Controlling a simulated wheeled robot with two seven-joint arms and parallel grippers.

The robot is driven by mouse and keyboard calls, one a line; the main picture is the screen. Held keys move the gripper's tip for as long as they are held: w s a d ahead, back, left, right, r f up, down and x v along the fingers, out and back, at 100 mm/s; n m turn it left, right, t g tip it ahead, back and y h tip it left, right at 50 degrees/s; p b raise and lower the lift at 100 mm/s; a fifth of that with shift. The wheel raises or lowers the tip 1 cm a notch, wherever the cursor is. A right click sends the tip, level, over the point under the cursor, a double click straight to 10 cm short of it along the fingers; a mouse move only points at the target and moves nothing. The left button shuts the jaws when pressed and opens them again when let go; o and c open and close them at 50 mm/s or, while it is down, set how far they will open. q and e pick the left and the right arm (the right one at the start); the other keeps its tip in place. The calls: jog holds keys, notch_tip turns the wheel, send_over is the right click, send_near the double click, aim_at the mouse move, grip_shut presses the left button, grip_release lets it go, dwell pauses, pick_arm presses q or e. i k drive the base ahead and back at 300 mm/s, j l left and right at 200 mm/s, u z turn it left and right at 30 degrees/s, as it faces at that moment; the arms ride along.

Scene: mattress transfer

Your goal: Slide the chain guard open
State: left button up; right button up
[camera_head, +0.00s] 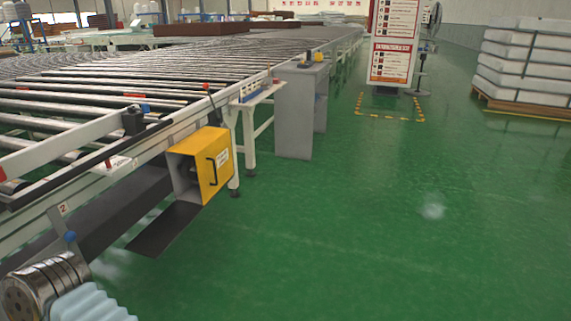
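The chain guard is a yellow box-shaped cover (215,168) on the near side of the roller conveyor, left of the picture's middle. A black bar handle (211,172) stands upright on its front face, beside a small white label. The guard's left side looks open, with a grey part inside. A dark flat plate (165,229) slants down below it. Part of my arm shows at the bottom left, well short of the guard. Neither of my grippers is in view, and nothing of mine touches the handle.
The roller conveyor (100,125) runs from the left into the distance. A grey cabinet (294,112) stands beyond the guard. A sign stand (392,45) and stacked white mattresses (528,60) are farther back. The green floor (400,230) is clear at the middle and right.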

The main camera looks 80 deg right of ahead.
aim_at(212, 148)
jog(key=z, duration=2.35)
jog(key=i+l, duration=0.15)
